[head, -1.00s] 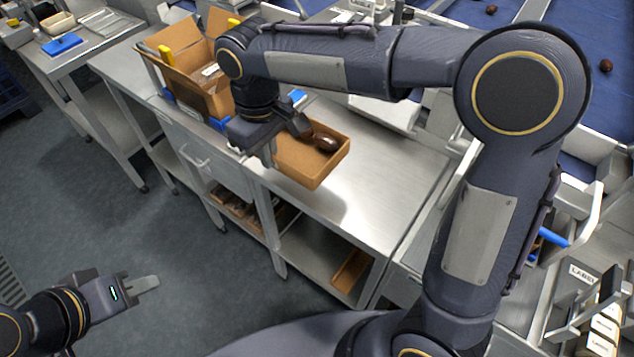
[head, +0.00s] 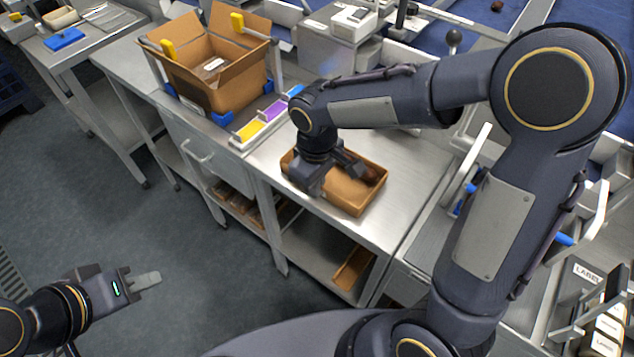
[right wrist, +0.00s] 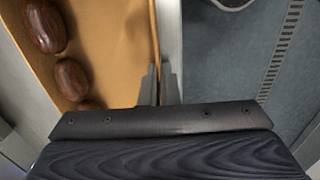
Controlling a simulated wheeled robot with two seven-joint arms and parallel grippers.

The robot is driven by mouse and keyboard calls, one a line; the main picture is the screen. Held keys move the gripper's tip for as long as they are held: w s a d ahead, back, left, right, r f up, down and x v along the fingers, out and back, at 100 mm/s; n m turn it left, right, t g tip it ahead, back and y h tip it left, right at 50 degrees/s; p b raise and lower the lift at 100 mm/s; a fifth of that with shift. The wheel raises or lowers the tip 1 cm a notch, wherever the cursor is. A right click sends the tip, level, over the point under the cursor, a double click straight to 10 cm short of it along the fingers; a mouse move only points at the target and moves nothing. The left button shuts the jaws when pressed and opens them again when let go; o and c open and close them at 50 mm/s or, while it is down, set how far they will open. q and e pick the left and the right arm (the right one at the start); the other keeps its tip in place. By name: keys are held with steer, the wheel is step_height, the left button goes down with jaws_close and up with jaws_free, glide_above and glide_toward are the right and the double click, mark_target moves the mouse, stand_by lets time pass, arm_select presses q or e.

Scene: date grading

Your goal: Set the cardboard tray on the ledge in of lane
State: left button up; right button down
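The brown cardboard tray (head: 345,206) is over the steel bench, below my right forearm. My right gripper (head: 322,186) is at its near-left side. In the right wrist view, the fingers (right wrist: 160,88) are on either side of the tray's thin wall (right wrist: 157,45) and appear closed on it. Several dark brown dates (right wrist: 72,80) lie inside the tray. I cannot tell whether the tray touches the bench. My left gripper (head: 145,281) is low at the left, over the floor and away from the tray; its finger gap is unclear. I cannot clearly identify the lane's ledge.
The steel bench (head: 412,180) is bare to the right of the tray. An open cardboard box (head: 205,88) stands at its left, beside yellow and purple pads (head: 274,111). Blue conveyor lanes (head: 440,42) run behind. Label boxes (head: 604,325) stand at lower right.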

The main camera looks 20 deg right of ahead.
steer(key=shift+f, duration=0.2)
steer(key=c, duration=1.7)
jaws_free()
steer(key=shift+r, duration=0.1)
steer(key=shift+r, duration=0.2)
step_height(320, 180, up, 12)
steer(key=p, duration=0.1)
steer(key=s+d+f+m+t+y, duration=0.1)
steer(key=s+d+m+t, duration=0.1)
steer(key=s, duration=0.3)
steer(key=s+d+f+m+t+y, duration=0.1)
steer(key=s+d+m, duration=0.3)
steer(key=s, duration=0.1)
steer(key=s+d+f+m+t+y, duration=0.1)
steer(key=s+d+m+t, duration=0.1)
steer(key=s, duration=0.4)
steer(key=shift+s+d+f+m+t+y, duration=0.1)
steer(key=shift+d+m+t+y, duration=0.25)
steer(key=shift+d+m, duration=0.3)
